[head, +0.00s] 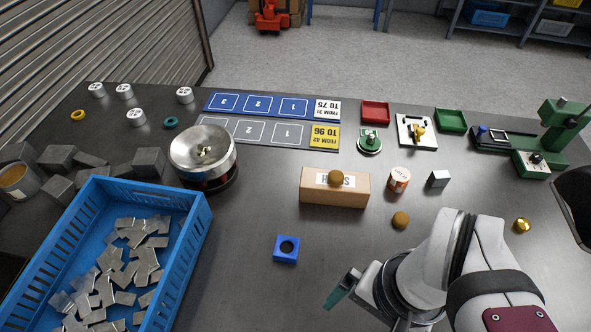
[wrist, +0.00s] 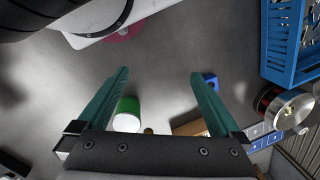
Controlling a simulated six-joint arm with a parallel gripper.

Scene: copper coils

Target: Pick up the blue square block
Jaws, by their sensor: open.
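The blue square block (head: 288,258) lies on the dark table, left of my gripper (head: 343,289) in the head view. It has a dark round hole in its top. In the wrist view, the blue block (wrist: 210,79) shows just beyond the right finger, partly hidden by it. My gripper (wrist: 159,73) has its two green fingers wide apart with nothing between the tips. The fingers are clear of the block. In the head view only part of the fingers shows beside my wrist.
A blue crate (head: 193,215) of metal plates stands left. A metal bowl (head: 203,145) and a tan box (head: 334,193) with a knob stand behind the block. An orange-white cylinder (head: 399,180), a brown ball (head: 400,220) and a grey cube (head: 438,179) lie to the right. Table around the block is clear.

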